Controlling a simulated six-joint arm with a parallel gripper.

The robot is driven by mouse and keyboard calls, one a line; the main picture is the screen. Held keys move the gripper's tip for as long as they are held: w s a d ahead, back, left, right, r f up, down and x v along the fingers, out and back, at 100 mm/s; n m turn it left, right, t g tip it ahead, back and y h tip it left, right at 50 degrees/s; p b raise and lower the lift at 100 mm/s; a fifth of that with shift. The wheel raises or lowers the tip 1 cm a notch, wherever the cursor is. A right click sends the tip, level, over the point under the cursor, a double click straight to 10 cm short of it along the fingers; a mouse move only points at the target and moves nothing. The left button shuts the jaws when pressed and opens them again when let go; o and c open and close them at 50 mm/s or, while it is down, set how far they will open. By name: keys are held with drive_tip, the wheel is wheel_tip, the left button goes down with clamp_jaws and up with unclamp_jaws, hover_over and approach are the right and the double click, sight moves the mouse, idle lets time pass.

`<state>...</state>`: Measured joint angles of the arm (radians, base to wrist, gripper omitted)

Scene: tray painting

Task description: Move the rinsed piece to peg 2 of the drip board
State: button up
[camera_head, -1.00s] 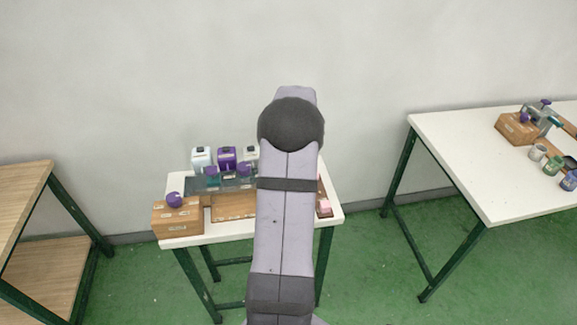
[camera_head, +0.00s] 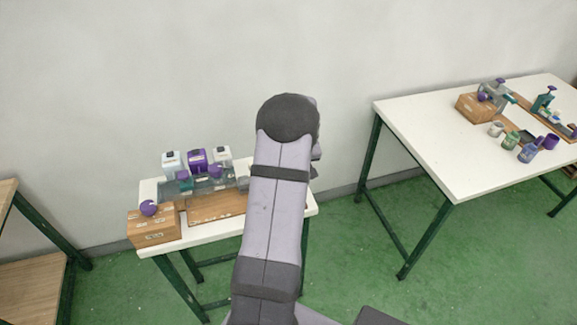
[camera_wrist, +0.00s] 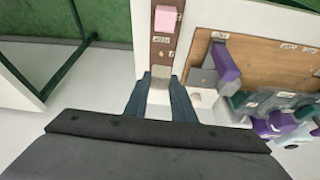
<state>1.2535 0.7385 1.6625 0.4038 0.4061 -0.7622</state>
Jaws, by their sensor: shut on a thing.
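In the wrist view my gripper (camera_wrist: 160,95) has its two dark fingers close together on a small pale piece (camera_wrist: 159,97), mostly hidden between them. In the head view my arm hides the gripper. A wooden board with white labels (camera_wrist: 270,68) lies to the right of the fingers in the wrist view and shows in the head view (camera_head: 213,208); it may be the drip board. I cannot read the labels or pick out peg 2. A purple-ended piece (camera_wrist: 226,62) stands at this board's left edge.
A brown strip (camera_wrist: 162,50) carries a pink block (camera_wrist: 165,18). Bottles, including a purple one (camera_head: 197,159), and a wooden box (camera_head: 153,231) with a purple knob stand on the small white table (camera_head: 188,243). Another white table (camera_head: 445,165) at right holds cups and tools.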

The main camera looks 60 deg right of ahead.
drive_tip(key=shift+d+n, duration=0.15)
drive_tip(key=shift+n, duration=0.15)
drive_tip(key=shift+f+b, duration=0.95)
drive_tip(key=shift+f, duration=0.85)
drive_tip(key=shift+f+b, duration=0.55)
drive_tip(key=shift+b, duration=0.15)
drive_tip(key=shift+f+b, duration=0.55)
drive_tip(key=shift+b, duration=0.75)
idle(0.3)
drive_tip(key=o, duration=1.1)
drive_tip(key=c, duration=0.3)
drive_tip(key=shift+c, duration=0.2)
